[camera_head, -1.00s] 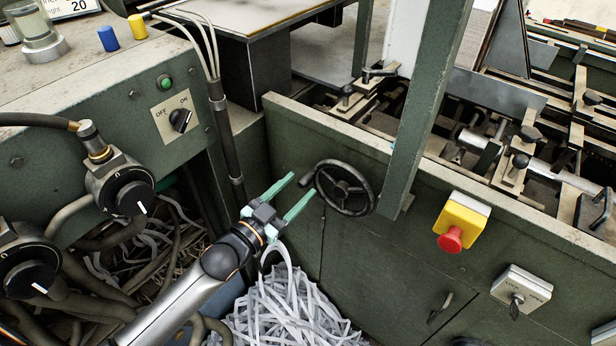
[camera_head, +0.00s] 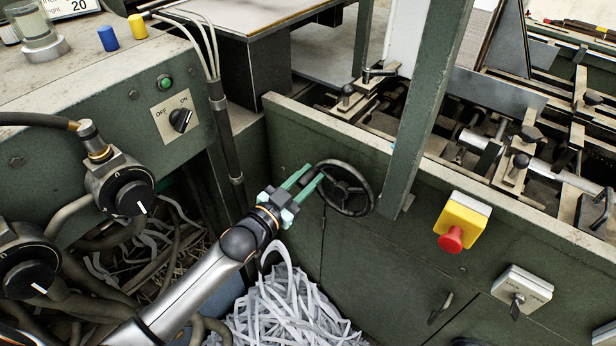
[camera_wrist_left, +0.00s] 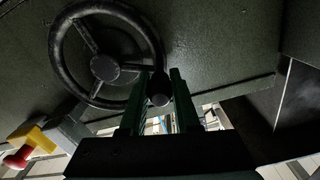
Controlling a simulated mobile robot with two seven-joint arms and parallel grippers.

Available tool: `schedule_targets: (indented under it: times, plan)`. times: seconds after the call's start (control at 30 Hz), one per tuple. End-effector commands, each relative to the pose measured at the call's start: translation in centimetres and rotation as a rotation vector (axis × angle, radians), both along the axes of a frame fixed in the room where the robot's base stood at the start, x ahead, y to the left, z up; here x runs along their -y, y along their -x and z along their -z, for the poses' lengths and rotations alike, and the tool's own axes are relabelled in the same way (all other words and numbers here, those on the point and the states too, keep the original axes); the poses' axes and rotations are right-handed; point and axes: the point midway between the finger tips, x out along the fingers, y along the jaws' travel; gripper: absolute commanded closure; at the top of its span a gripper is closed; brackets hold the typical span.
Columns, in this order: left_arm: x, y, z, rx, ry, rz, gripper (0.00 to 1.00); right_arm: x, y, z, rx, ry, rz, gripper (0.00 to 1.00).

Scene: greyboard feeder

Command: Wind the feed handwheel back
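The feed handwheel (camera_head: 345,188) is a dark, spoked wheel on the front of the green machine. Its crank handle (camera_wrist_left: 160,90) sticks out at the rim, on the left side of the wheel in the head view. My left gripper (camera_head: 310,180) is at this handle, with its green fingers close together on either side of it. In the left wrist view the handle's round end shows between the two fingers, which look shut on it. The fingers partly hide the handle in the head view. My right gripper is in neither view.
A yellow box with a red button (camera_head: 452,238) and a grey key switch box (camera_head: 521,290) sit to the right. A green post (camera_head: 420,110) stands just right of the wheel. Dial-fitted hoses (camera_head: 122,190) are at left.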

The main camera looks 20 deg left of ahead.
Motion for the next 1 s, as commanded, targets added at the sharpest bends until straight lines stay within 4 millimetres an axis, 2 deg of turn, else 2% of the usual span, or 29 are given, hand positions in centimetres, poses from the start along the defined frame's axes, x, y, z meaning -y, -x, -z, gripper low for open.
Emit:
schedule_targets:
  times: [0.03,0.23,1.0]
  plan:
    - [0.01,0.02,0.01,0.000,0.000,0.000,0.78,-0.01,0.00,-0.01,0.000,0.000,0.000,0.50]
    - [0.01,0.02,0.02,0.000,0.000,0.001,1.00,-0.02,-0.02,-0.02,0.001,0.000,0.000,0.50]
    - [0.03,0.04,0.05,-0.001,-0.001,0.001,1.00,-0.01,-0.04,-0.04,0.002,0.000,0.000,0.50]
